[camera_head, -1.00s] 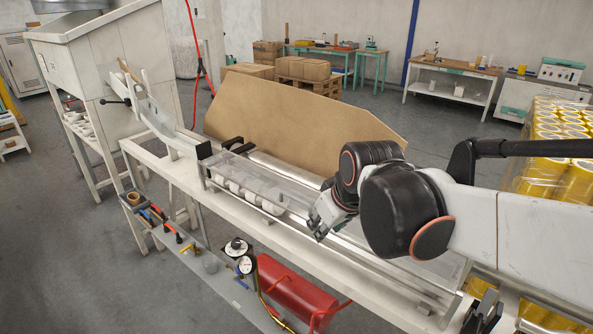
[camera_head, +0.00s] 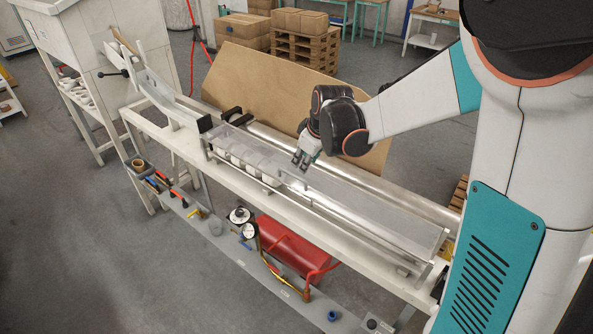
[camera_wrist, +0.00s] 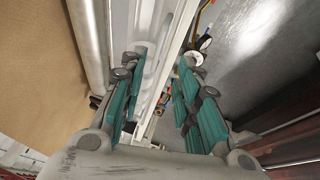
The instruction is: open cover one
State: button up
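The rewinding machine has a long, clear cover (camera_head: 375,210) along its top, and it looks shut. At its left end, white rolls (camera_head: 240,158) show under clear panels. Which panel is cover one I cannot tell. My gripper (camera_head: 304,158) is just above the machine's top, near the right end of the rolls, pointing down. In the wrist view my gripper (camera_wrist: 163,110) has its teal-padded fingers apart, with a pale machine rail (camera_wrist: 160,60) below and between them. I see nothing held; contact with the cover cannot be told.
A brown board (camera_head: 270,95) stands behind the machine, beside a long metal roller (camera_head: 400,200). Below the front edge are a red tank (camera_head: 290,252), gauges (camera_head: 243,215) and a grey shelf of tools (camera_head: 225,250). The floor (camera_head: 80,250) at front left is clear.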

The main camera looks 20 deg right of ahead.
jog(key=b+x, duration=0.1)
jog(key=x, duration=0.9)
jog(key=shift+f, duration=0.1)
grip_shut()
